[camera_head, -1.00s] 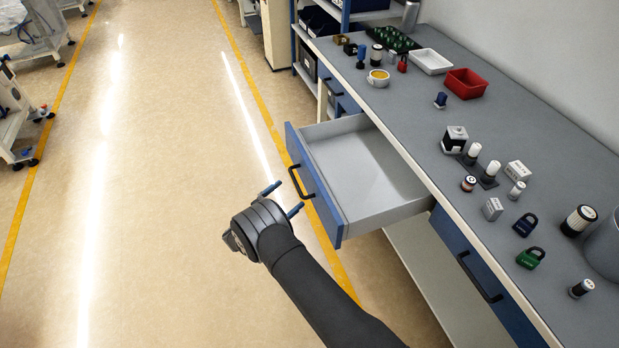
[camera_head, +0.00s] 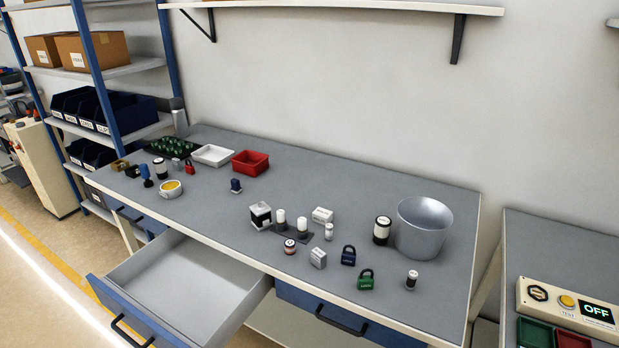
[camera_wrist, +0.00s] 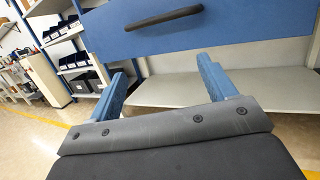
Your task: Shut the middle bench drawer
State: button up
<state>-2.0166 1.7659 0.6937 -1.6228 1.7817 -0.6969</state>
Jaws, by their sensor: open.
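The middle drawer (camera_head: 205,277) of the grey bench is pulled well out, and its grey inside looks empty. Its blue front (camera_head: 113,300) has a black bar handle (camera_head: 128,333), partly near the bottom edge of the head view. In the wrist view the blue drawer front (camera_wrist: 225,38) fills the top, with its black handle (camera_wrist: 165,17) above the jaws. My gripper (camera_wrist: 161,75) is open and empty, with two blue fingers pointing toward the drawer front. Whether the fingertips touch it, I cannot tell. My gripper is out of the head view.
The bench top (camera_head: 340,205) carries a red bin (camera_head: 250,163), a metal bucket (camera_head: 422,228), padlocks and small parts. The right drawer (camera_head: 330,314) and left drawer (camera_head: 140,218) look shut. A shelf rack (camera_head: 105,75) stands at left. A second bench with a control box (camera_head: 570,310) is at right.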

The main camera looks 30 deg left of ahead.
jog(key=shift+r, duration=0.1)
jog(key=c, duration=1.1)
jog(key=shift+w+r, duration=0.15)
jog(key=shift+r, duration=0.1)
jog(key=c, duration=0.3)
jog(key=w+r+g+h, duration=0.1)
jog(key=r, duration=0.1)
jog(key=d+r+m+g+h, duration=0.1)
jog(key=r+g+h, duration=0.1)
jog(key=w+d+r+g+h, duration=0.1)
jog(key=r, duration=0.1)
jog(key=shift+w+r+m, duration=0.3)
jog(key=shift+r+m, duration=0.1)
grip_shut()
jog(key=d+r+m+g+h, duration=0.2)
jog(key=d+r+g+h, duration=0.1)
jog(key=d+r+g, duration=0.4)
jog(key=w+d+f+t, duration=0.1)
jog(key=w+f, duration=0.6)
jog(key=w, duration=0.4)
jog(key=shift+d+f, duration=0.15)
